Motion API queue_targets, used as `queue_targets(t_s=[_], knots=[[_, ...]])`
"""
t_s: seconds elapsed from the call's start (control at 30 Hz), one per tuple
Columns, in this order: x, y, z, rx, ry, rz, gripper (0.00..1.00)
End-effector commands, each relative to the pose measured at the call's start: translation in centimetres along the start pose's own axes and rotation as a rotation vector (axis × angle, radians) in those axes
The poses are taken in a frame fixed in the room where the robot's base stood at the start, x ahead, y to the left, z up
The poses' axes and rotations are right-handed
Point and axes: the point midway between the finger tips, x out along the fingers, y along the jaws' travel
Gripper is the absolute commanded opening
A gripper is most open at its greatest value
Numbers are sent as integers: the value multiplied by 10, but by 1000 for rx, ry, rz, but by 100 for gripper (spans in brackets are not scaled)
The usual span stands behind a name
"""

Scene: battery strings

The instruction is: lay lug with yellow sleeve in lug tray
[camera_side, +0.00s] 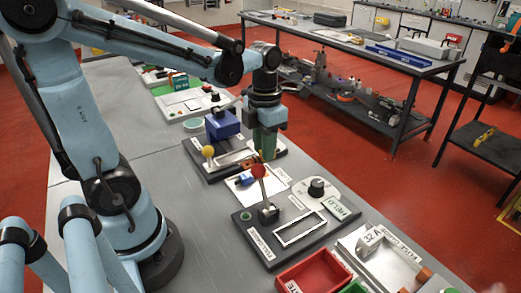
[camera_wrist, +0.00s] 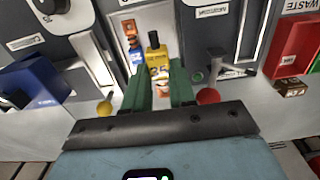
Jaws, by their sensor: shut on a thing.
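My gripper (camera_wrist: 160,96) has green fingers shut on the lug with yellow sleeve (camera_wrist: 157,62). Its yellow body carries dark figures, with a black end at the top and a copper-coloured part low between the fingers. In the side view my gripper (camera_side: 265,152) hangs over the bench, and only a small yellow-orange bit shows beside it. The white tray (camera_wrist: 160,17), which looks like the lug tray, lies beyond the fingers. A copper lug with a blue sleeve (camera_wrist: 136,54) lies in it. Whether the held lug touches the tray I cannot tell.
A yellow-knobbed lever (camera_side: 208,152) and a red-knobbed lever (camera_side: 258,171) stand on dark panels either side of the tray. A blue block (camera_side: 222,124) is behind. A red waste bin (camera_side: 313,273) is at the front. Bare grey bench (camera_side: 200,225) lies to the left.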

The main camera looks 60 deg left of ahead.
Motion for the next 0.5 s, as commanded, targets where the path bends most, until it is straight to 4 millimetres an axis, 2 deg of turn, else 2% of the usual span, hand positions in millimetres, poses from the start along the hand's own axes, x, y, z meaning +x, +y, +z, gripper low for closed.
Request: queue_targets(t_s=[0.17, 0.5], knots=[[8, 0, 0, 2, 0, 0, 0], [9, 0, 0, 2, 0, 0, 0]])
